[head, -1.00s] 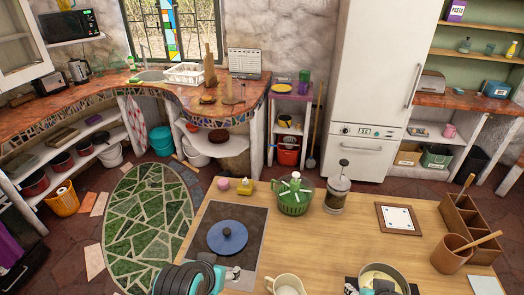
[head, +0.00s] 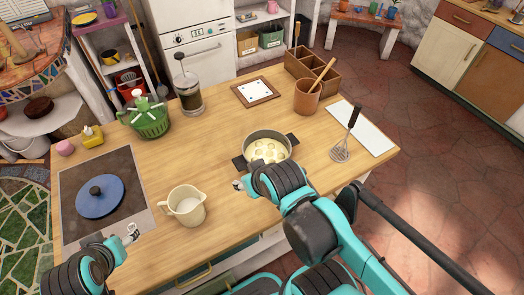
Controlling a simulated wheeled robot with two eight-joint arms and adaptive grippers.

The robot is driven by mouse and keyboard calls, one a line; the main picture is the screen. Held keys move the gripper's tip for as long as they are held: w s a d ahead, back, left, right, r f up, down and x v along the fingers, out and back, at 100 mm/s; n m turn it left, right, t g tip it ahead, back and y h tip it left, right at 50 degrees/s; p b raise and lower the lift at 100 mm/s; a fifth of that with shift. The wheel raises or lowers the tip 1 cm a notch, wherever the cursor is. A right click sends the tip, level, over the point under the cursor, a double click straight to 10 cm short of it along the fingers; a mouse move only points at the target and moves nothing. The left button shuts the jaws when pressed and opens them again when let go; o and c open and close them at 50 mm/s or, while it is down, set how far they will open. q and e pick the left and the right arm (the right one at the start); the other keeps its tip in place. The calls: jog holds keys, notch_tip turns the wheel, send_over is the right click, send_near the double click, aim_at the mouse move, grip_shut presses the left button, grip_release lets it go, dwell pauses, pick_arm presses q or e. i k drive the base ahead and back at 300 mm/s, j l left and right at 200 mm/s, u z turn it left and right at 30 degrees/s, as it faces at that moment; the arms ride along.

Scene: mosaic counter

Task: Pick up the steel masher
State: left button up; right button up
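The steel masher (head: 341,151) is at the right part of the wooden counter in the head view, at the left edge of a white board (head: 372,138). Its wire-like head is toward me and its black handle points away, up the picture. My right gripper (head: 239,185) is to the left of the masher, close to the front of a pot, and does not touch the masher. My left gripper (head: 131,233) is at the counter's front left, far from the masher. The fingers of both are too small to read.
A pot of pale chunks (head: 267,149) stands beside my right arm. A cream jug (head: 187,205), blue lid (head: 99,196), green spinner (head: 148,117), French press (head: 187,92), utensil crock (head: 307,97) and wooden caddy (head: 312,70) stand around. Bare wood lies between pot and masher.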

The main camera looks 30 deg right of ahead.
aim_at(355, 113)
jog(key=k+l+z, duration=0.15)
jog(key=z, duration=0.35)
jog(key=l+z, duration=0.35)
jog(key=z, duration=0.15)
jog(key=l+z, duration=0.1)
jog(key=z, duration=0.4)
jog(key=i+l+u, duration=0.3)
jog(key=l, duration=0.25)
